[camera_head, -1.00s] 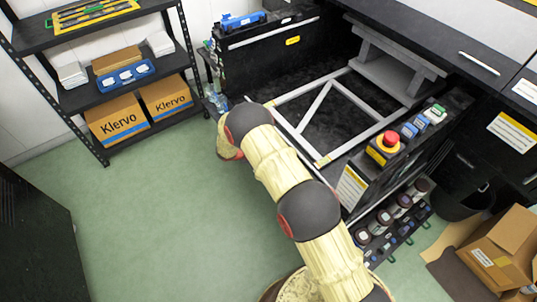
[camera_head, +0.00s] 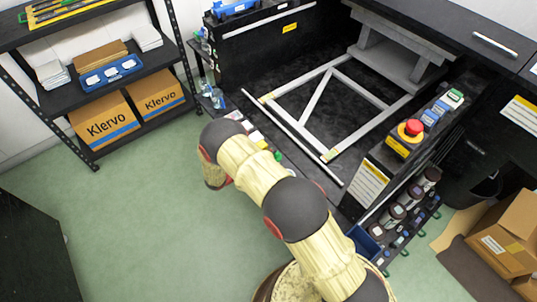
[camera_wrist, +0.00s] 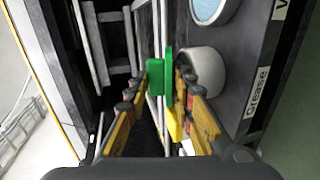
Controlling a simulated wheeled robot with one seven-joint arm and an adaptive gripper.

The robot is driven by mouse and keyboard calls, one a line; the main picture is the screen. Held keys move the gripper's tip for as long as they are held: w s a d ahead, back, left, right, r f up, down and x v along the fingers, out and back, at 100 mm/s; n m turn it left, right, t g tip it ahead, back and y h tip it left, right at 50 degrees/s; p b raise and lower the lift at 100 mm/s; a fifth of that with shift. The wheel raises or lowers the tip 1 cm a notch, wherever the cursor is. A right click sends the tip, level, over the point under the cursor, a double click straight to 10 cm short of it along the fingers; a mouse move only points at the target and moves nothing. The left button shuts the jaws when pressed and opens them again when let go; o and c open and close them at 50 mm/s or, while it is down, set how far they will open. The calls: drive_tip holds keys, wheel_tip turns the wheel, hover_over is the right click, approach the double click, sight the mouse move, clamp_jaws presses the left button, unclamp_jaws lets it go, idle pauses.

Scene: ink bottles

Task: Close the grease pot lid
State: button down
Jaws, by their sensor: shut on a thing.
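In the wrist view, the white round grease pot (camera_wrist: 204,70) stands to the right of my fingertips, near a label reading "Grease". My gripper (camera_wrist: 163,82) has its orange-yellow fingers closed around an upright green piece (camera_wrist: 157,77) just left of the pot. A thin green strip and a yellow part show beside it. I cannot tell whether the green piece is the pot's lid, as it is seen edge-on. In the head view my arm hides most of the gripper, and a small green spot (camera_head: 278,155) shows beside it.
A pot with a pale blue top (camera_wrist: 209,9) stands above the grease pot in the wrist view. In the head view, a metal frame (camera_head: 325,100) lies on the black bench. A red button (camera_head: 412,127) and several dark bottles (camera_head: 393,214) are at the right. Green floor is open at left.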

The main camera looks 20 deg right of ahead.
drive_tip(key=shift+r, duration=0.1)
idle(0.4)
drive_tip(key=c, duration=1.7)
unclamp_jaws()
